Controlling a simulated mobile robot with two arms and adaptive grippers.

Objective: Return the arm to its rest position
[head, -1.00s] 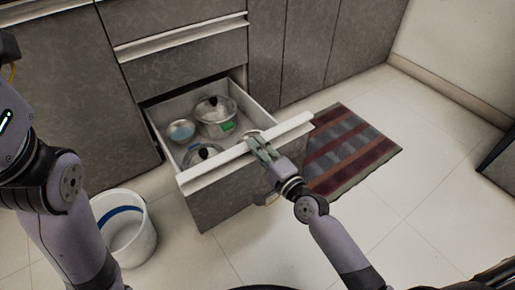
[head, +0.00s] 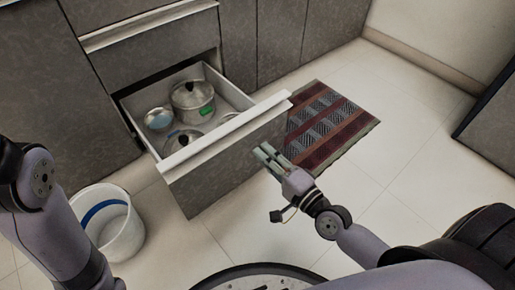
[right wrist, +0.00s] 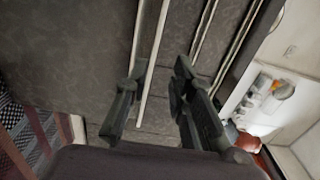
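My right gripper (head: 263,154) is just in front of the open drawer's (head: 228,163) grey front panel, apart from it and empty. In the right wrist view the gripper's (right wrist: 155,85) two dark fingers stand apart, with grey fronts and white handle strips beyond them. My right arm comes in from the lower right. Of my left arm, only links (head: 50,215) show at the left edge of the head view; its gripper is out of view.
The pulled-out drawer holds a lidded pot (head: 193,103), a small bowl (head: 158,118) and another lid (head: 184,140). A white bucket (head: 112,228) stands on the floor at the left. A striped rug (head: 330,125) lies right of the drawer. Tiled floor at right is clear.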

